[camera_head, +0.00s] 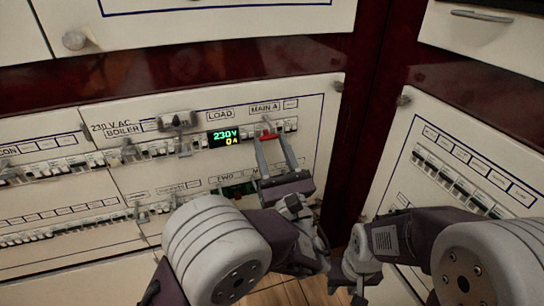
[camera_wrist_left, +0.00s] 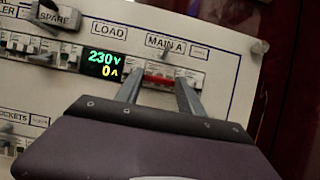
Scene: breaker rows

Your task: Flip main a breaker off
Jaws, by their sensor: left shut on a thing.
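The main A breaker is a small white switch with a red lever (camera_head: 268,136), under the MAIN A label at the right end of the upper breaker row. The red lever also shows in the wrist view (camera_wrist_left: 158,80). My left gripper (camera_head: 270,140) reaches up to it, with one grey finger on each side of the red lever, shut on it. The fingers and gripper body cover the panel just below. My right arm's wrist (camera_head: 362,255) is low at the right, away from the breaker. Its fingertips are not clear.
A lit display (camera_head: 226,138) reading 230V and 0A sits just left of the main A breaker. More breaker rows run left and below. Another breaker panel (camera_head: 470,150) stands at the right.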

